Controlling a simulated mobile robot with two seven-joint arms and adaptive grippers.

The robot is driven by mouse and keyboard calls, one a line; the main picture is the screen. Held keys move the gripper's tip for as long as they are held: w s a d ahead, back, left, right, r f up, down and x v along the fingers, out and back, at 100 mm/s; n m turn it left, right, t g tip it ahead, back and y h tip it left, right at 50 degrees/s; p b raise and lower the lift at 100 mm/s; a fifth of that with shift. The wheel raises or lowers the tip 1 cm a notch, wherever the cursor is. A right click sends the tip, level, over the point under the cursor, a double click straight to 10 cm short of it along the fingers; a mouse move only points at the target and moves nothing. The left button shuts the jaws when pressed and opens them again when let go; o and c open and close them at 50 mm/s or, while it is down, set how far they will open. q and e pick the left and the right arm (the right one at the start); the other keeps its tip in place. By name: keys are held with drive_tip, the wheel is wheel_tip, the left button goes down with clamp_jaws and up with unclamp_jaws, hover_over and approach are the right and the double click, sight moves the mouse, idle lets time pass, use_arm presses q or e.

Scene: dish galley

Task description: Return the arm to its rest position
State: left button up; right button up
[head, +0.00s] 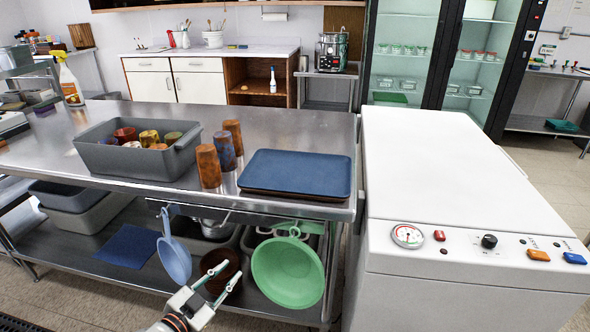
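My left gripper (230,271) shows at the lower middle of the head view, with its arm coming in from the bottom edge. Its two pale fingers are apart and nothing is between them. It appears in front of the steel table's lower shelf, below the tabletop, between a blue hanging pan and a green colander. A dark brown bowl (222,268) shows behind its fingers. My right gripper is not in view.
The steel table (290,125) holds a grey bin (125,168) of cups, several tumblers (209,166) and blue trays (297,172). The green colander (287,272) and blue pan (174,258) hang at its front edge. A white machine (450,165) stands right.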

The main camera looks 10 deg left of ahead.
use_arm(q)
drive_tip(key=s+d+f+n+g+p, duration=0.1)
drive_tip(key=s+d+f, duration=0.1)
drive_tip(key=s, duration=0.6)
drive_tip(key=s+d+f+n+g+y+p, duration=0.1)
drive_tip(key=s+f, duration=0.3)
drive_tip(key=s, duration=0.5)
drive_tip(key=s+d+f+n+g+y+p, duration=0.1)
drive_tip(key=s+d+f+n+g+p, duration=0.1)
drive_tip(key=s, duration=0.6)
wheel_tip(320, 180, down, 2)
drive_tip(key=shift+s+d+f+g+p, duration=0.1)
drive_tip(key=shift+s+d+g+p, duration=0.15)
drive_tip(key=shift+d+g, duration=0.3)
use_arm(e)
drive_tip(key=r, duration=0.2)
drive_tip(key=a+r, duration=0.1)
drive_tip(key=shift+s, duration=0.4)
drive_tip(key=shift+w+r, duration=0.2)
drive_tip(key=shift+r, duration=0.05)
use_arm(q)
drive_tip(key=shift+w, duration=0.1)
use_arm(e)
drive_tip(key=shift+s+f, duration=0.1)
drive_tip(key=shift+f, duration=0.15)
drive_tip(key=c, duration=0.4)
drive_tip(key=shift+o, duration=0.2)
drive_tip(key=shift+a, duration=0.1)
